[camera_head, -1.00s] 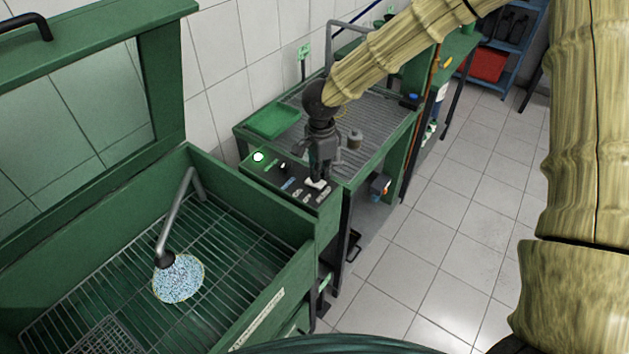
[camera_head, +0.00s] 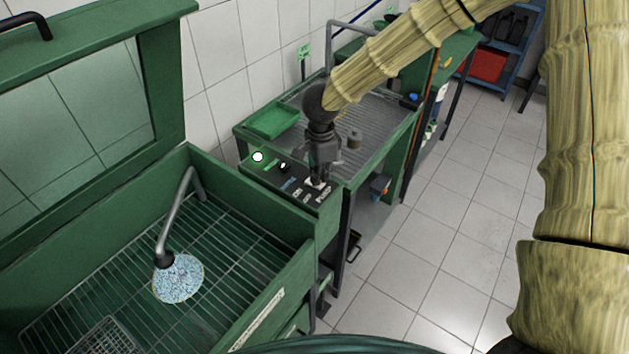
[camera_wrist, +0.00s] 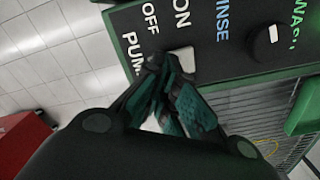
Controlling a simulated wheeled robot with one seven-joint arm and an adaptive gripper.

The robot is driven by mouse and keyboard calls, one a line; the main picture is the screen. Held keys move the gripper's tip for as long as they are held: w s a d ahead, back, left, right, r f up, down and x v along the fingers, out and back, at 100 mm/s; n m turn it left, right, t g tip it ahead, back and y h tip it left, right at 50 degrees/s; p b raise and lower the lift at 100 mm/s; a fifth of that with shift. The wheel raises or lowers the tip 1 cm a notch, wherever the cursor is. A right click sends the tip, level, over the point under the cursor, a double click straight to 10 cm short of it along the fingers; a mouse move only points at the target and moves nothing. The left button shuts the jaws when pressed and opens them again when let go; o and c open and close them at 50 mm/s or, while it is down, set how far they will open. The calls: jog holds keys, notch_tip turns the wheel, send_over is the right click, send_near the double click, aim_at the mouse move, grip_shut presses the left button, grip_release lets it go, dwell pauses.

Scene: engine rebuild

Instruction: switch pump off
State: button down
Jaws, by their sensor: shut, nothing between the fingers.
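The pump switch (camera_head: 316,183) is a small white switch on the dark control panel (camera_head: 262,174). It also shows in the wrist view (camera_wrist: 186,60), beside the ON, OFF and PUMP lettering. My gripper (camera_head: 318,179) is shut and empty, reaching down to the panel at the switch. In the wrist view my gripper's fingertips (camera_wrist: 162,64) are together right beside the white switch, on the PUMP lettering side. I cannot tell whether they touch it, or which way the switch is set. A bluish-white patch (camera_head: 178,278) shows below the spout (camera_head: 173,220) in the wash basin.
A green tray (camera_head: 272,121) lies on the slatted bench behind. Tiled floor at right is clear.

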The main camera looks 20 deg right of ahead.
jog(key=shift+f, duration=0.55)
dwell(0.4)
jog(key=shift+s+r, duration=0.1)
jog(key=shift+r, duration=0.05)
jog(key=shift+r+p, duration=3.4)
jog(key=shift+p, duration=0.5)
